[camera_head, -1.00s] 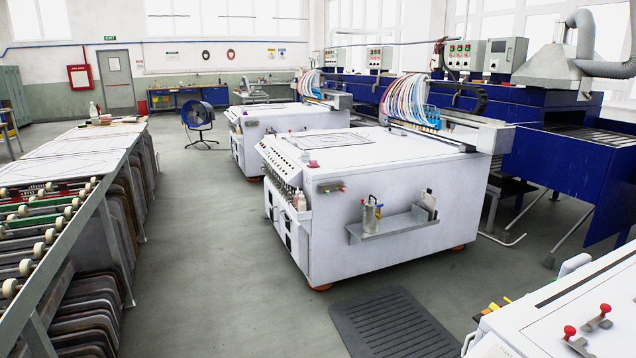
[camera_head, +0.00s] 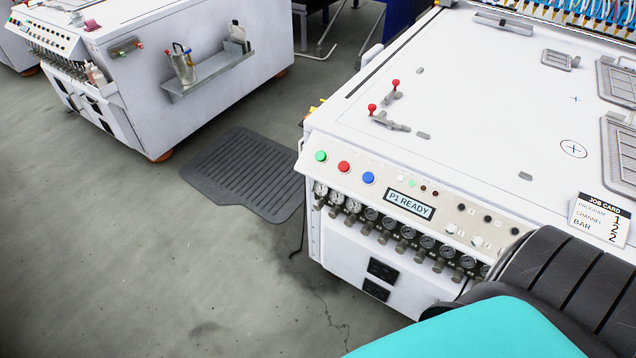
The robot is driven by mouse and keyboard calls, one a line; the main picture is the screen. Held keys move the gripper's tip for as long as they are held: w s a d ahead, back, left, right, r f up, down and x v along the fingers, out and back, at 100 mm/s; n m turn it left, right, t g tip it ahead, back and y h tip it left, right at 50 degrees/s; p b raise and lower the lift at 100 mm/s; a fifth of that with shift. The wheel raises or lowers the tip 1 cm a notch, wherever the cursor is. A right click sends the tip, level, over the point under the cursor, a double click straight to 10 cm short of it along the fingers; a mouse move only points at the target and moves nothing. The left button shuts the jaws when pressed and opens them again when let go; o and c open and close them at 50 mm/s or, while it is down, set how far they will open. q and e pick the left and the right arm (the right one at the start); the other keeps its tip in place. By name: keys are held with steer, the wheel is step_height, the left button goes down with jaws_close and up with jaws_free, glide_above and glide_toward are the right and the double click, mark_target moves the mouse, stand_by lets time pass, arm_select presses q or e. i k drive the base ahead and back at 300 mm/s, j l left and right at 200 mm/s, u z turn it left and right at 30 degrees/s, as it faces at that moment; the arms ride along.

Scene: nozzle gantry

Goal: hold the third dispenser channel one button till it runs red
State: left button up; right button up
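The near white dispenser machine (camera_head: 480,130) fills the right side of the head view. Its sloped front panel (camera_head: 335,180) carries a green button (camera_head: 321,156), a red button (camera_head: 344,166) and a blue button (camera_head: 368,178). A display (camera_head: 409,203) reads "P1 READY". Small white, green, red and dark lamps or buttons sit right of the blue button, with white and black knobs further right. I cannot read any channel labels. The panel's right end is hidden by a dark ribbed and teal shape at the lower right. Neither gripper is in view.
A job card (camera_head: 601,218) stands on the near machine's top. Gauges (camera_head: 372,214) line the front under the panel. Two red-knobbed clamps (camera_head: 388,115) sit on top. Another white machine (camera_head: 190,55) stands at upper left. A black mat (camera_head: 243,172) lies between them. Floor at left is clear.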

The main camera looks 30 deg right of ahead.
mark_target(450, 228)
steer(key=z, duration=2.2)
